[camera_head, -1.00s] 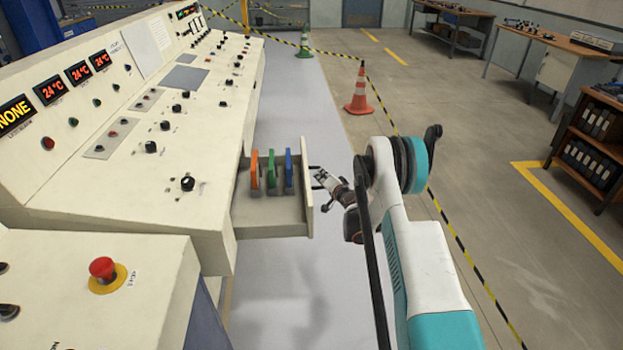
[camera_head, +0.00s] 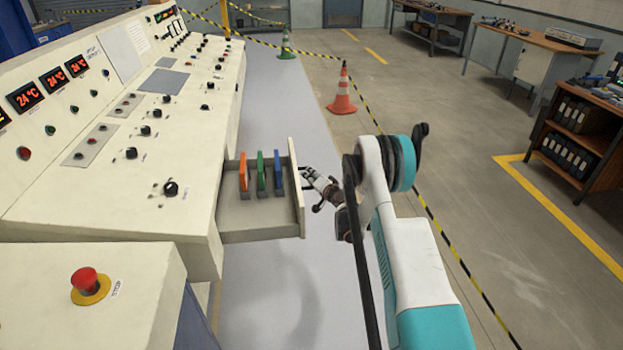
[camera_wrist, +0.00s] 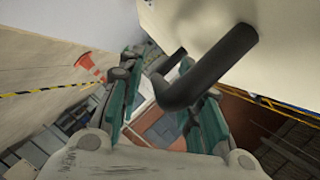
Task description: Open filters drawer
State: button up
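The drawer (camera_head: 261,222) stands pulled out from the right side of the cream control console. It holds an orange filter (camera_head: 243,172), a green filter (camera_head: 261,172) and a blue filter (camera_head: 278,172), all upright. My gripper (camera_head: 309,186) is just outside the drawer's front panel (camera_head: 297,190). In the wrist view, the black drawer handle (camera_wrist: 212,67) reaches between and over the fingers of my gripper (camera_wrist: 165,100). The fingers look spread, with a gap around the bar. Firm contact with the handle cannot be made out.
A red emergency button (camera_head: 85,280) and several knobs sit on the console (camera_head: 110,215). An orange cone (camera_head: 342,92) and striped tape stand beyond the drawer. Workbenches and a binder shelf (camera_head: 580,135) are at the right. Floor right of my arm is clear.

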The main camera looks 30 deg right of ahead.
jog(key=v, duration=1.2)
jog(key=shift+a, duration=0.15)
